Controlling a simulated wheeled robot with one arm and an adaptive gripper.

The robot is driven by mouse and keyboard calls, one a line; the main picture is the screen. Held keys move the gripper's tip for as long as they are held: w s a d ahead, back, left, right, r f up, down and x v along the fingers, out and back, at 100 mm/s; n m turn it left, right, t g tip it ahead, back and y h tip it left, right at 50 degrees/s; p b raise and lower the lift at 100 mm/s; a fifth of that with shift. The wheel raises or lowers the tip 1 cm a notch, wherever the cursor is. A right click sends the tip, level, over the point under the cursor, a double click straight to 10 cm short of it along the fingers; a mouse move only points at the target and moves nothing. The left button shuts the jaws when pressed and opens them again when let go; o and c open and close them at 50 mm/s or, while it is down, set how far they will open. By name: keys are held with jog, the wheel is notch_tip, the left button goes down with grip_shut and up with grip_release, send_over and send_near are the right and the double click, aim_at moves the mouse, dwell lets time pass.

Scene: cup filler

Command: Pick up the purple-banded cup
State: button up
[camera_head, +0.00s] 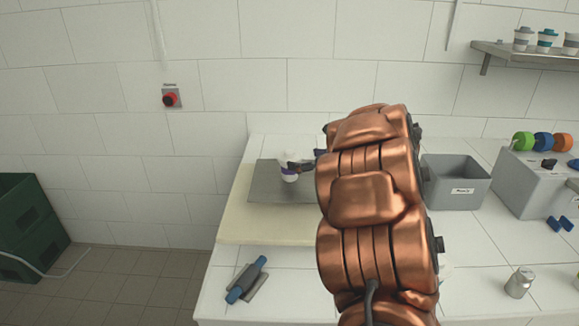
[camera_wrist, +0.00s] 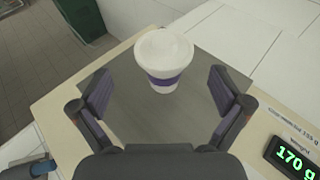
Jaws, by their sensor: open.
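The purple-banded cup (camera_wrist: 163,58) is white with a white lid and a purple band. It stands upright on a grey metal plate (camera_wrist: 140,118). In the head view the cup (camera_head: 289,177) is partly hidden by my gripper (camera_head: 306,160), and my copper-coloured arm covers the area to its right. In the wrist view my gripper (camera_wrist: 160,100) is open, with one finger pad on each side. The cup is ahead of the fingers, roughly centred between them. I cannot tell whether any finger touches it; nothing is held.
The plate lies on a cream board (camera_head: 236,215). A scale display (camera_wrist: 290,157) reads 170 g. A blue-handled tool (camera_head: 247,280) lies in front. A grey bin (camera_head: 455,184) and a metal canister (camera_head: 519,283) are right. A shelf (camera_head: 530,54) holds several cups. Green crates (camera_head: 28,228) stand left.

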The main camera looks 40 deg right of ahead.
aim_at(296, 158)
jog(key=shift+d+p+x, duration=0.15)
jog(key=shift+p+x, duration=0.65)
jog(key=shift+x, duration=1)
jog(key=shift+d+p+x, duration=0.1)
jog(key=shift+p+x, duration=0.7)
jog(key=shift+x, duration=1)
jog(key=shift+f, duration=0.2)
